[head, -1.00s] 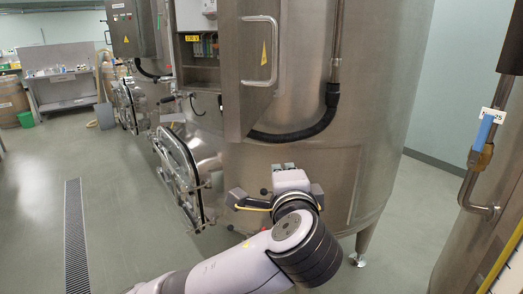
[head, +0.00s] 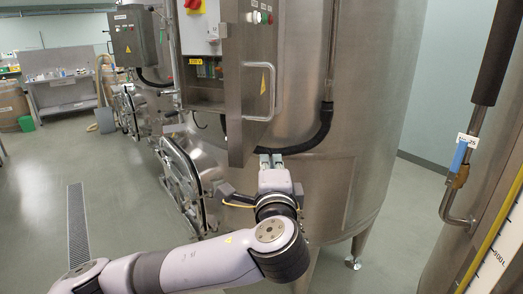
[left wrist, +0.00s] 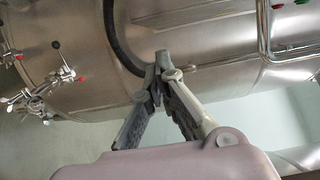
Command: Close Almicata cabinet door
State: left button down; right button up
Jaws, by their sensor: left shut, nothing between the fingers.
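The grey steel cabinet door (head: 237,48) stands open on the vat in the head view, with a bent metal handle (head: 279,92) and several buttons near its top. The open cabinet (head: 203,95) shows wiring inside, left of the door. My left gripper (head: 271,158) is shut and empty, just below and right of the door's lower corner, in front of the vat; I cannot tell whether it touches the door. In the left wrist view the fingertips (left wrist: 161,58) meet in front of the vat and a black hose. My right gripper is not in view.
The large steel vat (head: 330,175) fills the middle. A round hatch (head: 182,180) with clamps sticks out at left of my arm. A black hose (head: 318,135) runs behind the door. Pipework with a blue valve (head: 460,157) stands at right. The floor at left is clear.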

pick_arm(q)
jog(key=shift+w+a+p, duration=0.2)
jog(key=shift+a+p, duration=0.15)
jog(key=shift+a, duration=0.65)
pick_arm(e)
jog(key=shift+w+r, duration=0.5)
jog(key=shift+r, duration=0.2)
